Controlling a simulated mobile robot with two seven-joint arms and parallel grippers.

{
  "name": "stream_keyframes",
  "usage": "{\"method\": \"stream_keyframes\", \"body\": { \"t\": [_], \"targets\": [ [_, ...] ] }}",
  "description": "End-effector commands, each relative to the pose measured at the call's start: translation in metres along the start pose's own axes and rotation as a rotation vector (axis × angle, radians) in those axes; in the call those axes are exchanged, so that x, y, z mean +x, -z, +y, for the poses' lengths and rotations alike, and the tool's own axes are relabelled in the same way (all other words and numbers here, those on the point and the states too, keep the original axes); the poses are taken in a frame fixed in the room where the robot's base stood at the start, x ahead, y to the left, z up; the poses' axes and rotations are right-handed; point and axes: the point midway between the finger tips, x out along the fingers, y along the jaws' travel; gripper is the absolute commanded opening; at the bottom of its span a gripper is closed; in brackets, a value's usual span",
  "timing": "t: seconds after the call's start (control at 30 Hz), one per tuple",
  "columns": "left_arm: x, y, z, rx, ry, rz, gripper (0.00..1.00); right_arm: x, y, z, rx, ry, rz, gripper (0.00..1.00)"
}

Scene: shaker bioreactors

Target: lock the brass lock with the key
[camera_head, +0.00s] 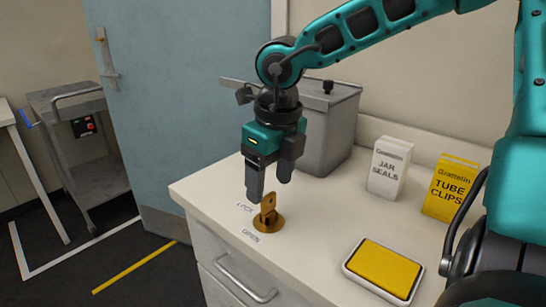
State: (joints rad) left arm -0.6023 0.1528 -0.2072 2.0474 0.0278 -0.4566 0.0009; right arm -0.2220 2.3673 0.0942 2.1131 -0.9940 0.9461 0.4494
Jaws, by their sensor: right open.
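The brass lock (269,224) is a round plate set in the white counter top near its front left edge. The key (268,206) stands upright in it with its bow up. The words LOCK (244,208) and OPEN (251,236) are printed on the counter beside the plate, LOCK at the upper left and OPEN at the lower left. My right gripper (269,188) points down above the key, with its fingers apart. It looks empty, its fingertips close to the key's top; I cannot tell whether they touch it. My left gripper is not in view.
A grey lidded bin (332,125) stands behind my gripper. A white JAR SEALS box (387,168) and a yellow TUBE CLIPS box (450,187) stand at the back right. A yellow pad in a tray (352,267) lies at the front right. The counter between lock and pad is clear.

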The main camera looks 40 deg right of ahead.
Motion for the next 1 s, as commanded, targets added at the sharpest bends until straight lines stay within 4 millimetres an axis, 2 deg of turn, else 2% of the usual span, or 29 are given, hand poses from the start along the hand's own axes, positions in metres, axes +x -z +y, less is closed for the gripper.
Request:
{"method": "stream_keyframes", "body": {
  "t": [0.03, 0.1, 0.3, 0.5, 0.73, 0.77, 1.0],
  "targets": [
    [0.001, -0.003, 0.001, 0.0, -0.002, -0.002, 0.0, 0.013, 0.002, 0.0, -0.002, 0.0, 0.006, 0.68],
    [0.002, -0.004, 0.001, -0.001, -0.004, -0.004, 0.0, 0.025, 0.001, 0.0, -0.002, 0.0, 0.005, 0.68],
    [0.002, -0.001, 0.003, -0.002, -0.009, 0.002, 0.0, 0.05, 0.001, 0.0, -0.002, 0.001, 0.003, 0.68],
    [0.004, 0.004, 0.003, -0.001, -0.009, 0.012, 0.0, 0.059, 0.0, 0.0, -0.001, 0.0, 0.0, 0.68],
    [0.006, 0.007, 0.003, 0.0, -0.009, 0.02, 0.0, 0.059, 0.0, 0.0, -0.001, 0.0, -0.001, 0.68],
    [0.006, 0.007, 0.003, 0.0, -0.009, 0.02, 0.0, 0.059, 0.0, 0.0, -0.001, 0.0, -0.001, 0.67],
    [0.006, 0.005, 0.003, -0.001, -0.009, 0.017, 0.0, 0.059, 0.0, 0.0, -0.001, 0.0, 0.0, 0.44]
  ]
}}
